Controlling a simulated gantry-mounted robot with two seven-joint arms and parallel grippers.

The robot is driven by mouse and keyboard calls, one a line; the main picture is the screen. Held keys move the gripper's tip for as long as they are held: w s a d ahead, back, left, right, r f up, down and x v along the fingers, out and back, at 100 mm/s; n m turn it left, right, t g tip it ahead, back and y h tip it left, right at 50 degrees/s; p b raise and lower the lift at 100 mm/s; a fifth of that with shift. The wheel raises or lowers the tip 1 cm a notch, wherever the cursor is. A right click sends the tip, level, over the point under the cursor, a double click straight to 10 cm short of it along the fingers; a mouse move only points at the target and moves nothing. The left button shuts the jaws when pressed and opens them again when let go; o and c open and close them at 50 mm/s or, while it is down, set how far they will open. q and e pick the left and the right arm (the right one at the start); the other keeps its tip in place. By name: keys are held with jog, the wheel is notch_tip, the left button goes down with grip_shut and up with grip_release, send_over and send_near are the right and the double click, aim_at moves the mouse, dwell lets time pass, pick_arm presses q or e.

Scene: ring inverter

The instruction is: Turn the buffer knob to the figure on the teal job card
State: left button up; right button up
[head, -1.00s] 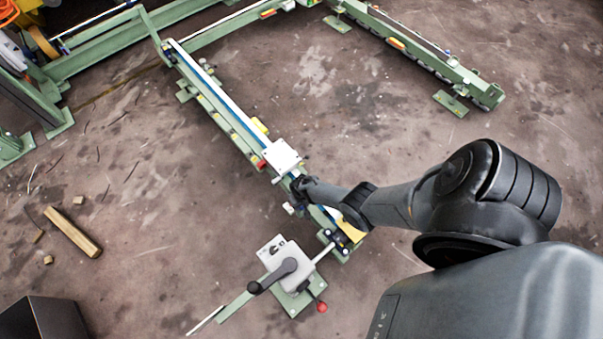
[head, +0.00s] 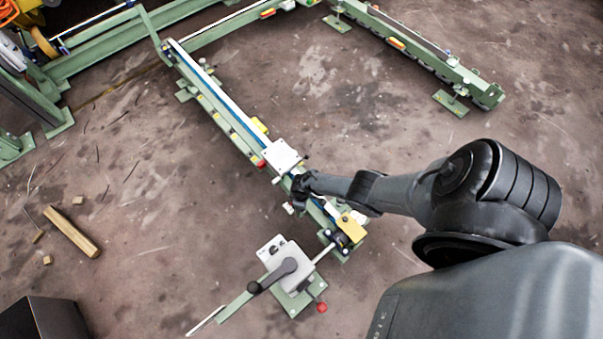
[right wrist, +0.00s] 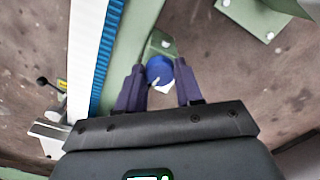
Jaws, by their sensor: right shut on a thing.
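A round blue knob (right wrist: 160,70) with a small white mark on its lower edge shows in the right wrist view, beside the green rail. My right gripper (right wrist: 160,84) has a finger on either side of it and is shut on it. In the head view my right gripper (head: 301,186) is at the rail's side, just below a white plate (head: 280,156), and the arm hides the knob. No figures on the knob can be read. I cannot make out a teal job card in either view. My left gripper is not in view.
A green rail (head: 235,128) with a blue and white strip runs up-left from the gripper. A grey box with a black lever (head: 283,268) stands near its lower end, and a yellow piece (head: 352,226) sits by the arm. A wooden block (head: 72,232) lies on the floor at left.

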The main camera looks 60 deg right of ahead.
jog(key=shift+n, duration=0.9)
jog(key=o, duration=1)
jog(key=shift+o, duration=0.2)
jog(key=shift+r+p, duration=0.55)
jog(key=shift+r, duration=0.1)
notch_tip(320, 180, up, 10)
jog(key=p, duration=0.7)
jog(key=shift+f+p, duration=0.25)
jog(key=shift+p, duration=0.1)
